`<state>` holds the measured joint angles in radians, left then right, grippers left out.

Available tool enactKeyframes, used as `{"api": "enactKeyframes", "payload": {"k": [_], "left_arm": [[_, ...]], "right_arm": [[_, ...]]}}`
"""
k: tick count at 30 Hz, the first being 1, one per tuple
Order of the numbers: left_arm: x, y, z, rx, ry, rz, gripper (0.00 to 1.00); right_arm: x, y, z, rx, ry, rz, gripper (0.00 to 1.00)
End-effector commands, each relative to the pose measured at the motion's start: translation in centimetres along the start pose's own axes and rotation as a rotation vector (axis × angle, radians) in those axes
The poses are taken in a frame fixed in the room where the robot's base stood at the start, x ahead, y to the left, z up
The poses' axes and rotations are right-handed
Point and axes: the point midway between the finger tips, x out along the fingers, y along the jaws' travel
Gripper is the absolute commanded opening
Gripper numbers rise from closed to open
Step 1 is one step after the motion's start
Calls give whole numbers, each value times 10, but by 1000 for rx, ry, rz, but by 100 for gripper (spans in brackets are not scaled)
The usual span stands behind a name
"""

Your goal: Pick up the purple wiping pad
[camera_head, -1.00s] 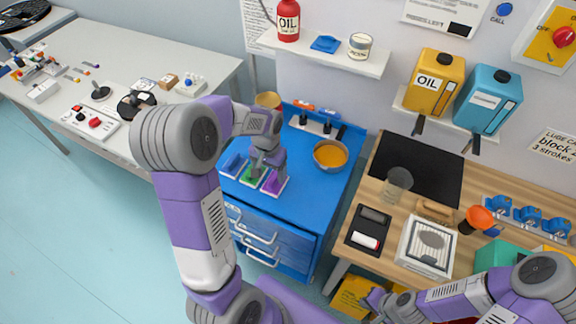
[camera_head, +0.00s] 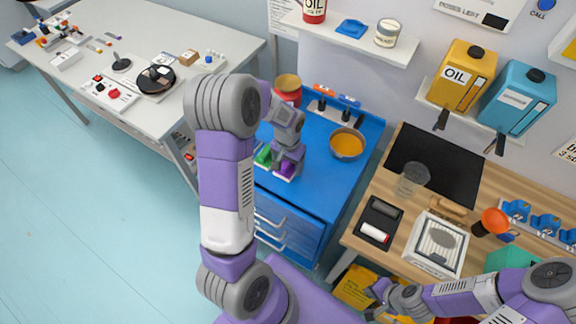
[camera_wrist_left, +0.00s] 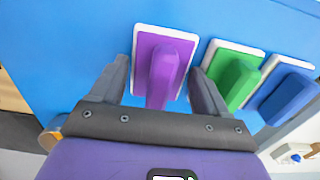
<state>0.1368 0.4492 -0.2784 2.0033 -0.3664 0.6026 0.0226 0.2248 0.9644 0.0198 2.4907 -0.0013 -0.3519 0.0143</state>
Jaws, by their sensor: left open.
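The purple wiping pad (camera_wrist_left: 160,62) sits on a white-edged plate on the blue top, with a raised purple grip facing my left wrist camera. In the head view the purple pad (camera_head: 286,170) is partly hidden under my left gripper (camera_head: 288,157). My left gripper (camera_wrist_left: 159,74) is open, with one finger on each side of the purple grip. I cannot tell whether the fingers touch it. My right gripper (camera_head: 374,300) is small at the lower right, away from the pads; its jaw state is unclear.
A green pad (camera_wrist_left: 237,80) and a blue pad (camera_wrist_left: 287,98) sit close beside the purple one. A bowl with orange content (camera_head: 347,143) and a red can (camera_head: 288,90) stand on the blue top (camera_head: 325,180). A wooden bench (camera_head: 465,215) with tools is at right.

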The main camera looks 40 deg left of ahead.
Motion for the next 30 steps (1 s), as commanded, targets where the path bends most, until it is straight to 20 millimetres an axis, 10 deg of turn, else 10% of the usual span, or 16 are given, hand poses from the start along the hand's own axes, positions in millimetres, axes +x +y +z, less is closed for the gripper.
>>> {"api": "enactKeyframes", "payload": {"k": [8, 17, 30], "left_arm": [[0, 0, 0, 0, 0, 0, 38], [-8, 0, -1, 0, 3, 0, 38], [-88, 0, -1, 0, 5, 0, 38]], "right_arm": [[0, 0, 0, 0, 0, 0, 0], [-1, 0, 0, 0, 0, 0, 0], [-11, -4, 0, 0, 0, 0, 0]]}}
